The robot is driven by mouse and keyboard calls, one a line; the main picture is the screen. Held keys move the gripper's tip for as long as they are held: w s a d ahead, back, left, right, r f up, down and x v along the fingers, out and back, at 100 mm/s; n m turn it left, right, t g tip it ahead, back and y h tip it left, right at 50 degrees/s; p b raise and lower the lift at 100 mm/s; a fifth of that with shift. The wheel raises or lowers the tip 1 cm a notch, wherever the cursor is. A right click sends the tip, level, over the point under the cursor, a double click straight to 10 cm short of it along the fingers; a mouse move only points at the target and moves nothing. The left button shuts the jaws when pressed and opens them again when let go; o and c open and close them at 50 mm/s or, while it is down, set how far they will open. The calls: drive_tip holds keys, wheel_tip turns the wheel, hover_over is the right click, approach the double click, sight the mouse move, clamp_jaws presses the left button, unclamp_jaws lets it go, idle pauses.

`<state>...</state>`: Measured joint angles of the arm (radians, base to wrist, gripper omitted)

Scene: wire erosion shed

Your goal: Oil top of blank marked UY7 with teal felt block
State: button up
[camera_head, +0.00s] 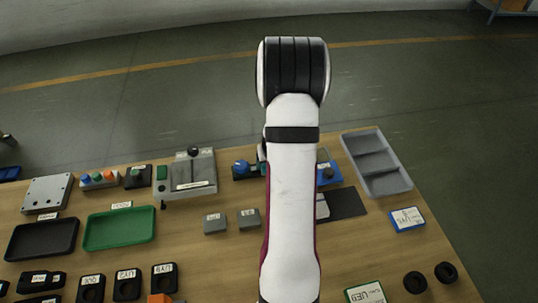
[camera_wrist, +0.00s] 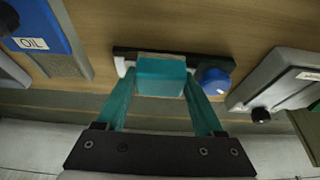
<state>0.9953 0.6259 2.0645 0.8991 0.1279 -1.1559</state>
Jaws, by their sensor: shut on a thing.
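In the wrist view my gripper (camera_wrist: 161,78) is shut on the teal felt block (camera_wrist: 161,76), with one teal-coloured finger on each side. The block is at a dark holder (camera_wrist: 126,52) with a round blue knob (camera_wrist: 214,80) beside it; I cannot tell whether it touches the holder. In the head view my arm hides most of the gripper and block. Two small grey blocks with labels, a left one (camera_head: 214,223) and a right one (camera_head: 249,218), stand left of my arm. Their labels are too small to read, so I cannot tell which is UY7.
A blue container marked OIL (camera_wrist: 35,30) is at the upper left of the wrist view. In the head view, a grey machine-like fixture (camera_head: 190,184), a green tray (camera_head: 120,230) and a black tray (camera_head: 42,239) lie left. A grey compartment tray (camera_head: 396,181) stands right.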

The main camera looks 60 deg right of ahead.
drive_tip(key=shift+w+d+f, duration=0.1)
drive_tip(key=shift+w+d, duration=1.65)
drive_tip(key=shift+d, duration=0.05)
drive_tip(key=shift+w+d+r, duration=0.1)
drive_tip(key=shift+d+r, duration=0.05)
drive_tip(key=shift+r, duration=0.4)
drive_tip(key=shift+w+d+r, duration=0.1)
drive_tip(key=shift+d+r, duration=0.05)
drive_tip(key=shift+r, duration=3.35)
drive_tip(key=w+a+r+n+y, duration=0.1)
drive_tip(key=w+a+r+n, duration=0.2)
drive_tip(key=a, duration=0.6)
drive_tip(key=w+a+r+n+t, duration=0.1)
drive_tip(key=w+a+r, duration=0.2)
drive_tip(key=a+r, duration=0.45)
drive_tip(key=w+a+r+n+y, duration=0.1)
drive_tip(key=w+a+r+n, duration=0.15)
drive_tip(key=a, duration=0.85)
drive_tip(key=s+a+r+n, duration=0.1)
drive_tip(key=a+r, duration=0.1)
drive_tip(key=a, duration=0.4)
drive_tip(key=s+a+r+n+y, duration=0.1)
drive_tip(key=s+a+r, duration=0.1)
drive_tip(key=a, duration=0.4)
drive_tip(key=shift+s, duration=0.15)
drive_tip(key=shift+n, duration=0.25)
